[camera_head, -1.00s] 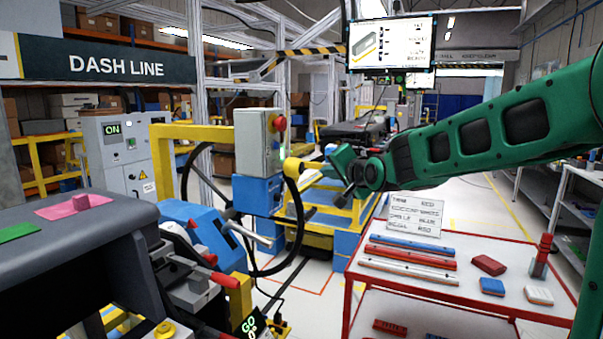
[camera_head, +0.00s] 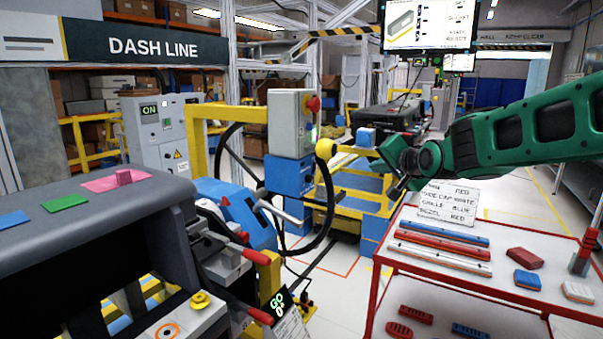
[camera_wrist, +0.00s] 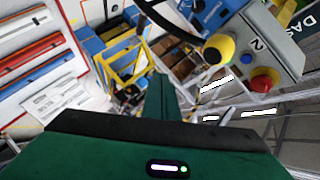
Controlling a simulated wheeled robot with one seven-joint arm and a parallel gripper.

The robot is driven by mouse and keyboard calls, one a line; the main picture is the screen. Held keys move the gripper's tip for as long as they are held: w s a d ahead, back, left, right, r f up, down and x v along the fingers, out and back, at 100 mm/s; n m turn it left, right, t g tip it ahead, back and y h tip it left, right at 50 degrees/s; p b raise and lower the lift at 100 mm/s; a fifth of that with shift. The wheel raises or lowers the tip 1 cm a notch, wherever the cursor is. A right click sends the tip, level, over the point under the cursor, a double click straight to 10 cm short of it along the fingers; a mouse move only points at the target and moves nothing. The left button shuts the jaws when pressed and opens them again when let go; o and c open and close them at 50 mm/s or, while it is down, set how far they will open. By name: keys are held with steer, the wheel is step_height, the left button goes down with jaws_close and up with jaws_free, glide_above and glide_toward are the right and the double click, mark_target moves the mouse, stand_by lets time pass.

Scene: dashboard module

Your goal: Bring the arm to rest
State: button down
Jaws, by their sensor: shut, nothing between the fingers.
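My green arm reaches in from the right edge in the head view, held raised above and behind the red-framed cart (camera_head: 375,300). My gripper (camera_head: 397,187) is at its left end, angled downward, shut and empty. It hangs in the air near the cart's far left corner, to the right of the grey control box (camera_head: 290,122) with its red button and the yellow knob (camera_head: 326,149). In the wrist view my gripper (camera_wrist: 162,85) shows as a green shape at the middle, with nothing held. The exact fingertips are hard to make out.
The cart carries red, blue and white bars (camera_head: 440,252) and small blocks (camera_head: 525,258). A written card (camera_head: 447,203) stands at its back. A dark dashboard module (camera_head: 95,215) with coloured pads is at the left. A screen (camera_head: 430,25) hangs above. Pale floor lies between module and cart.

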steer(key=s+d+f+n+g+h, duration=0.15)
steer(key=s+d+f+g, duration=0.25)
steer(key=s+d+f, duration=0.65)
steer(key=s+d+f+g, duration=0.1)
steer(key=s+f+g, duration=0.2)
steer(key=s, duration=0.8)
steer(key=s+d+f+n+g, duration=0.1)
steer(key=s+f+g, duration=0.2)
steer(key=s, duration=0.9)
steer(key=s+d+f+g, duration=0.1)
steer(key=s+f+g, duration=0.3)
steer(key=s, duration=0.8)
steer(key=shift+s, duration=0.15)
steer(key=shift+n, duration=0.25)
steer(key=shift+w+f, duration=0.25)
steer(key=shift+w, duration=0.4)
